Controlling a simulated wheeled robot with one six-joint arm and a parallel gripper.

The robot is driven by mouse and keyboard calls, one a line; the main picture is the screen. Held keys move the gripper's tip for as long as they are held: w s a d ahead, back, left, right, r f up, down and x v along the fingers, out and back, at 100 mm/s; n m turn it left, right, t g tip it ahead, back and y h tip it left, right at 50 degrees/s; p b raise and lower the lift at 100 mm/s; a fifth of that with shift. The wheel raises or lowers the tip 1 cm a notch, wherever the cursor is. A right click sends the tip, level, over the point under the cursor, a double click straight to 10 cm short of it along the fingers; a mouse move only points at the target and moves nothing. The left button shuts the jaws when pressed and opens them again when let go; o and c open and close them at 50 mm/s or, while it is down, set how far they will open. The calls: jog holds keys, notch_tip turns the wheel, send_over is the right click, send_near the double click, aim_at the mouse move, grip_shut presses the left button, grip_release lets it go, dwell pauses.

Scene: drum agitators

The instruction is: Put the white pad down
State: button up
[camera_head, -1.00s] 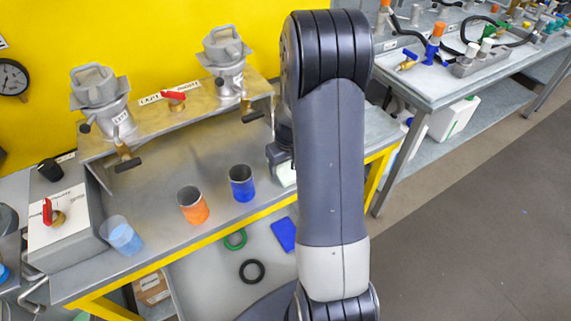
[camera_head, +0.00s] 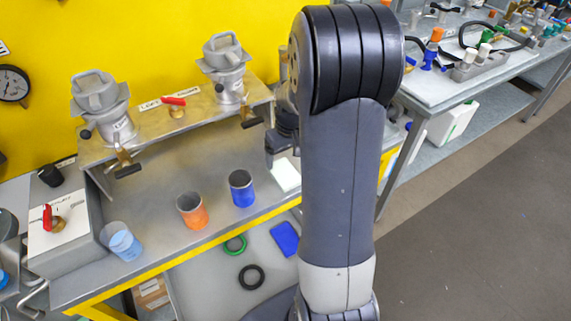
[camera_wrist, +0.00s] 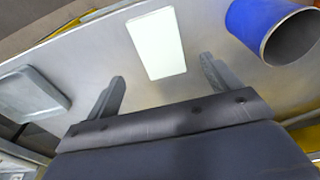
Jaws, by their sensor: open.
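The white pad (camera_head: 286,174) lies flat on the metal bench top, near its right end, to the right of the blue cup. It also shows in the wrist view (camera_wrist: 157,43), just beyond my fingertips and between their lines. My gripper (camera_wrist: 163,80) is open, with its two fingers spread apart and nothing between them. In the head view my arm hides most of my gripper; only a part of it shows above the pad.
A blue cup (camera_head: 242,188) and an orange cup (camera_head: 192,210) stand on the bench. A clear blue cup (camera_head: 121,241) is at the left. Two drum agitators (camera_head: 225,68) stand on the raised shelf behind. A grey tray-like part (camera_wrist: 32,93) shows left in the wrist view.

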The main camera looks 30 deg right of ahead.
jog(key=shift+s+r, duration=0.15)
jog(key=shift+r, duration=1)
jog(key=shift+s+r, duration=0.15)
jog(key=shift+r, duration=1)
jog(key=shift+o, duration=0.5)
dwell(2.0)
